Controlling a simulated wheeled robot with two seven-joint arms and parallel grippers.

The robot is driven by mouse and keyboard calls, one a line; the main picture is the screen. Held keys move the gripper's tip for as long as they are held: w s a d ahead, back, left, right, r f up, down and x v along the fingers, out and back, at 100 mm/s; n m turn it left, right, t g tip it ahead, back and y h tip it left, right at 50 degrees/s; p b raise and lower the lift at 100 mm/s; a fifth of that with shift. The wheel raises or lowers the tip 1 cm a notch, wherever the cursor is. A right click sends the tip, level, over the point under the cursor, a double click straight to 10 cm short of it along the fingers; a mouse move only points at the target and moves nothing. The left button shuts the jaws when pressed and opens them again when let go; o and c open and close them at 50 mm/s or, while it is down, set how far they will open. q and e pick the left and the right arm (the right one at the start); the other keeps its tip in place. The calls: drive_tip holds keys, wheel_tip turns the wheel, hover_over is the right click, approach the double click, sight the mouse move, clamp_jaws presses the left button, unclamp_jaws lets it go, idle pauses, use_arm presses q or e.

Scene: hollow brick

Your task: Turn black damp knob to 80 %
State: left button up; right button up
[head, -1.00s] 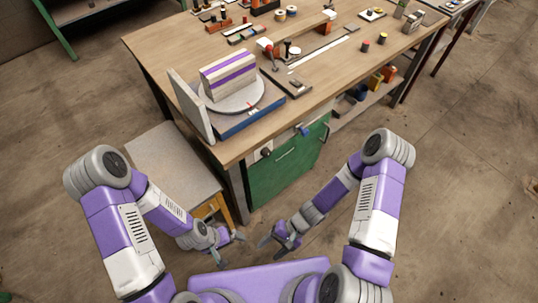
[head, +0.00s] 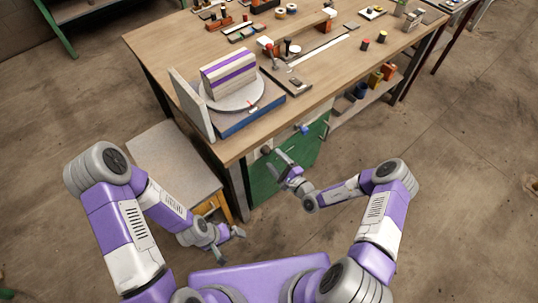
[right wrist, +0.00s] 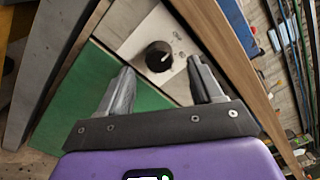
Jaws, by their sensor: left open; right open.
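The black knob (right wrist: 158,56) sits on a pale panel (right wrist: 128,40) on the front of the workbench. It has a white pointer mark, and small marks lie on the panel beside it. In the head view the knob (head: 266,150) shows small under the table edge. My right gripper (right wrist: 163,72) is open, with the knob seen between and beyond its fingertips; it appears apart from the knob. In the head view the right gripper (head: 278,164) is in front of the bench's green front. My left gripper (head: 230,244) is open and empty, low near my base.
The wooden workbench top (head: 165,58) overhangs the panel. A green cabinet door (head: 272,184) lies below it, and a blue knob or handle (head: 303,128) is to the right. A grey-topped stool (head: 170,168) stands left. A turntable (head: 240,98) holds a striped block.

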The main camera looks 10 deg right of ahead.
sight(268, 153)
drive_tip(key=shift+b+x, duration=0.45)
drive_tip(key=shift+x, duration=1.75)
drive_tip(key=c, duration=1.1)
drive_tip(key=shift+o, duration=0.2)
